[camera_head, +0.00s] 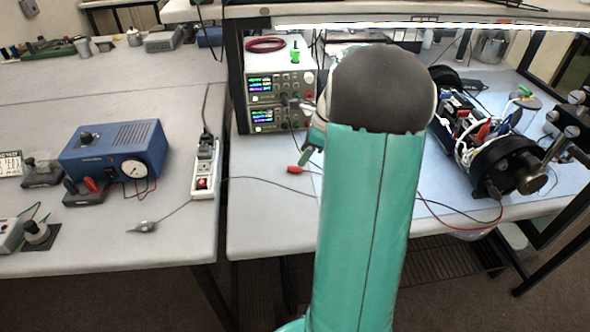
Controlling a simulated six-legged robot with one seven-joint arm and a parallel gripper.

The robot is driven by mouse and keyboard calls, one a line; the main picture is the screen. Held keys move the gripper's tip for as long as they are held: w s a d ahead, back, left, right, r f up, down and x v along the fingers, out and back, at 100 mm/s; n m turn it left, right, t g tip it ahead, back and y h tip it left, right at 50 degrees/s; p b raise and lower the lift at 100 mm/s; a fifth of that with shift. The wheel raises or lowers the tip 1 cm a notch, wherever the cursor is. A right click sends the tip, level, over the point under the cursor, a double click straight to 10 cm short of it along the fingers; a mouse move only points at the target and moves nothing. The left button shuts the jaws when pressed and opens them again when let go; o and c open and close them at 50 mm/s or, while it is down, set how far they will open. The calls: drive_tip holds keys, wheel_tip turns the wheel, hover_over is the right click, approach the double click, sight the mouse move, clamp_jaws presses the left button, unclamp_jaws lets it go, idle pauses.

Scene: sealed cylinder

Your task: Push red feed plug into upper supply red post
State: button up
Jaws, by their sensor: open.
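Two stacked bench power supplies stand at the back of the right table. The upper supply (263,84) has a lit display; its red post is too small to tell, and something dark sticks out near its lower right front. The lower supply (262,116) is beneath it. A red plug (295,170) lies on or just above the table in front of the supplies, with a thin lead running right. My gripper (306,153) shows only partly at the left of my large teal arm, just above the red plug. It is open, apart from the plug as far as I see; my arm hides the rest.
A power strip (206,168) and a blue box with a gauge (115,150) are on the left table. A green object (295,52) and red cable coil (266,44) sit atop the supplies. The table's front left is mostly clear.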

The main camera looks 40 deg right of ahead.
sight(296, 167)
drive_tip(key=x, duration=0.5)
drive_tip(key=shift+a, duration=0.2)
drive_tip(key=shift+s, duration=0.1)
clamp_jaws()
